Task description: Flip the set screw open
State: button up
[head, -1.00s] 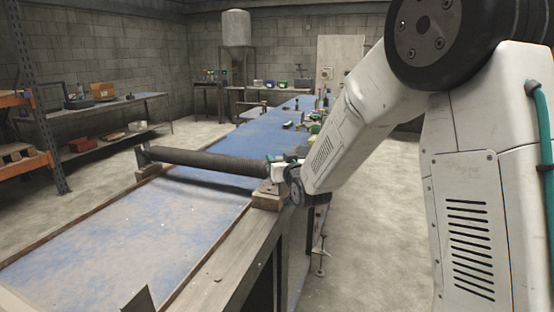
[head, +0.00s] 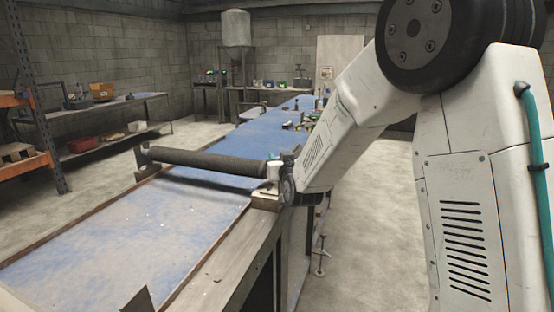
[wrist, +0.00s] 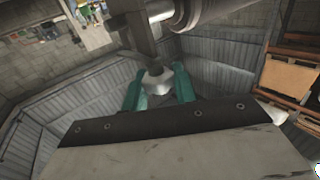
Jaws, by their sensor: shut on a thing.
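The dark mesh tube (head: 210,162) lies across the blue-topped bench (head: 130,225) in the head view, with a bracket (head: 142,162) at its left end. My gripper (wrist: 158,88) has teal fingers on both sides of a pale, rounded metal piece, which looks like the set screw (wrist: 156,80), below a dark upright bracket (wrist: 137,35). The fingers are shut on this piece. In the head view my gripper is at the tube's right end, where my wrist hides the screw. A pale cylindrical part (wrist: 190,12) shows at the top of the wrist view.
A block (head: 264,199) sits at the bench's right edge, under the tube's right end. Small items (head: 308,117) stand farther along the bench. A side table (head: 110,104) and an orange rack (head: 28,160) are at left. The near bench top is mostly clear.

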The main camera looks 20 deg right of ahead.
jog(key=m+h, duration=0.2)
jog(key=h, duration=0.1)
jog(key=m+g+h, duration=0.1)
jog(key=h, duration=0.1)
jog(key=shift+a+m+h, duration=0.2)
jog(key=shift+m+h, duration=0.2)
jog(key=m+g+h, duration=0.3)
jog(key=h, duration=0.2)
jog(key=shift+m, duration=0.4)
jog(key=m+g+h, duration=0.4)
jog(key=g, duration=0.1)
jog(key=shift+w+d+g, duration=0.1)
jog(key=shift+g, duration=0.2)
jog(key=shift+r+m+g+h, duration=0.1)
jog(key=shift+m+g+h, duration=0.5)
jog(key=shift+m+g, duration=0.55)
jog(key=shift+m+g+h, duration=0.6)
jog(key=shift+m+g, duration=0.25)
jog(key=shift+g, duration=0.6)
jog(key=shift+r, duration=0.1)
jog(key=o, duration=1)
jog(key=shift+c, duration=0.2)
jog(key=shift+g, duration=0.3)
